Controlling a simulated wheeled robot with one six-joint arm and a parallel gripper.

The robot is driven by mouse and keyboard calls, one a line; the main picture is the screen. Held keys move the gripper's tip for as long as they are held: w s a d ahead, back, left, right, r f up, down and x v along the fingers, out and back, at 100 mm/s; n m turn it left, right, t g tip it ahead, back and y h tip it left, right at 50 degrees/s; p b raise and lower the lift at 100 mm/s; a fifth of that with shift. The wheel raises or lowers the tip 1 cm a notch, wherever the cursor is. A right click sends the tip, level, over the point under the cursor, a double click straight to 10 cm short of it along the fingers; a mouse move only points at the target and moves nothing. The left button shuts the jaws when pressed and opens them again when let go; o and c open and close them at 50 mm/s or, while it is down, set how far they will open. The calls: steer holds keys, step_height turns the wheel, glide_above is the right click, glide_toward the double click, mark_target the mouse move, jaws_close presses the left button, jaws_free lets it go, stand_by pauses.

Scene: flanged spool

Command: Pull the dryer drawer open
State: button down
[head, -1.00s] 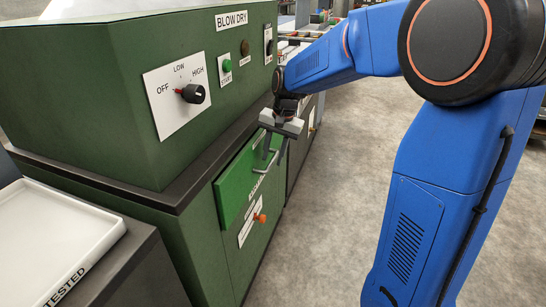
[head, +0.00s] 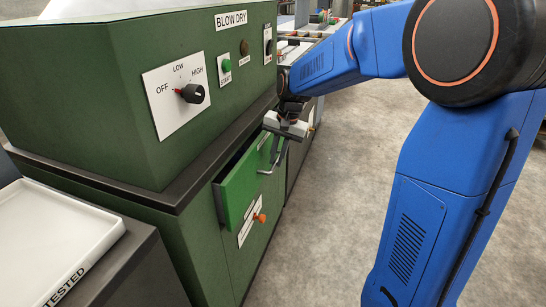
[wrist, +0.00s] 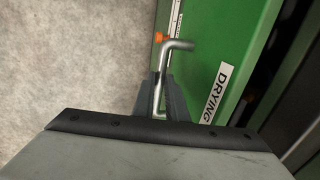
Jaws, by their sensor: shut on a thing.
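The green dryer drawer (head: 238,190) stands a little way out of the green cabinet, with a dark gap showing along its top. Its metal bar handle (head: 268,170) sticks out from the front. In the wrist view the handle (wrist: 177,45) runs down between the fingers, beside the drawer's green front (wrist: 220,45) with its DRYING label. My gripper (head: 276,148) is at the upper part of the handle. In the wrist view my gripper (wrist: 160,108) is shut on the handle, and its lower end is partly hidden by the fingers.
The BLOW DRY panel with a knob (head: 192,93) and a green START button (head: 226,66) is above the drawer. An orange knob (head: 262,218) sits below it. A white TESTED tray (head: 50,225) is at the left. Clear floor (head: 345,170) lies to the right.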

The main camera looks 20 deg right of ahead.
steer(key=s+d, duration=0.8)
steer(key=d, duration=0.4)
steer(key=s+d, duration=0.9)
steer(key=d, duration=0.2)
steer(key=shift+s+d, duration=0.15)
steer(key=shift+d, duration=0.25)
steer(key=c, duration=1.8)
jaws_free()
steer(key=shift+o, duration=0.2)
steer(key=shift+r, duration=0.15)
step_height(320, 180, up, 17)
steer(key=s+d, duration=0.2)
steer(key=shift+d, duration=0.4)
